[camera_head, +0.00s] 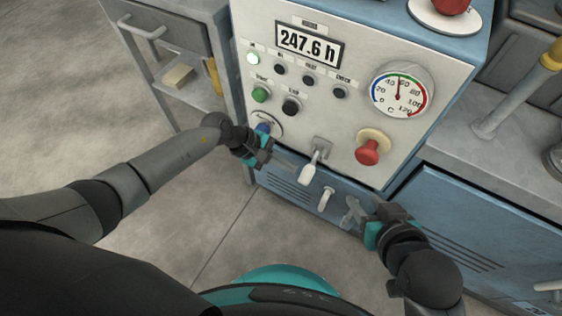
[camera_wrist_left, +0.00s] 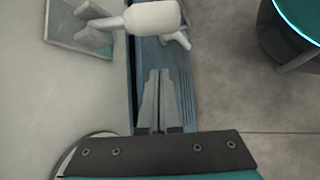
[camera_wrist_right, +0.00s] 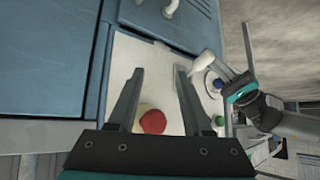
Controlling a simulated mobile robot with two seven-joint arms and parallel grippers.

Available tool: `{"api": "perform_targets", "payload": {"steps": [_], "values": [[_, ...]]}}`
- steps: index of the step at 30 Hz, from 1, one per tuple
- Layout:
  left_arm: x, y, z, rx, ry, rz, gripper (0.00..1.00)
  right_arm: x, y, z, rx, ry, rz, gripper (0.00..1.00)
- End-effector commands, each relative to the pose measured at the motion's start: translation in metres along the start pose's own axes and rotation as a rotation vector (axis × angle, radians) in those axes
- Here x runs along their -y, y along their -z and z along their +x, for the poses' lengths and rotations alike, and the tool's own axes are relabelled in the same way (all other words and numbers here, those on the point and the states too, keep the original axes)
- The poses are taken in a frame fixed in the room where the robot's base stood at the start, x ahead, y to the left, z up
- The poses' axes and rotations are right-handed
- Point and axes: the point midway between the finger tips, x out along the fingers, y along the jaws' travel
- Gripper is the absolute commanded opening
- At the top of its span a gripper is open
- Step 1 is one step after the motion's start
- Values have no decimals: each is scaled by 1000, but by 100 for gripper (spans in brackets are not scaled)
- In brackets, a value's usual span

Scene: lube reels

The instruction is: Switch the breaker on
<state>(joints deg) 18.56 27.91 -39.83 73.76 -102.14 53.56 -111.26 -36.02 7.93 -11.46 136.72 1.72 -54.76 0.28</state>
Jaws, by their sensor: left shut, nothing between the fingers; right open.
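The breaker is a toggle lever with a white handle (camera_head: 309,171) on a grey plate low on the cream control panel. In the head view its handle points down, slightly left. My left gripper (camera_head: 292,168) is shut and empty, its tips just left of the handle; I cannot tell if they touch it. In the left wrist view the white handle (camera_wrist_left: 153,17) lies beyond the closed fingertips (camera_wrist_left: 158,75), with a visible gap. My right gripper (camera_head: 352,208) is open and empty, below and right of the lever. The handle also shows in the right wrist view (camera_wrist_right: 203,66).
A red mushroom button (camera_head: 368,152) is right of the lever and a blue selector knob (camera_head: 264,128) is left. Above are small buttons, a gauge (camera_head: 401,91) and a display reading 247.6 h (camera_head: 310,45). Blue cabinet doors (camera_head: 480,215) lie below; open floor is at left.

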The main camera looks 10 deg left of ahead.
Motion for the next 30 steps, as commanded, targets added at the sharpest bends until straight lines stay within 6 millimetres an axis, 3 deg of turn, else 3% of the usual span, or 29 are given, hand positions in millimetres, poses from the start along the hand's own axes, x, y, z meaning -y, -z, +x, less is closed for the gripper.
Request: {"api": "perform_targets", "payload": {"steps": [2,15,30], "values": [[0,0,8,1,-1,0,0,5,1,4,-41,14,1,50],[0,-36,-6,1,0,1,0,-11,-8,-11,110,-30,0,50],[0,-38,-7,0,3,-2,0,-12,-10,-12,125,-34,1,50]]}}
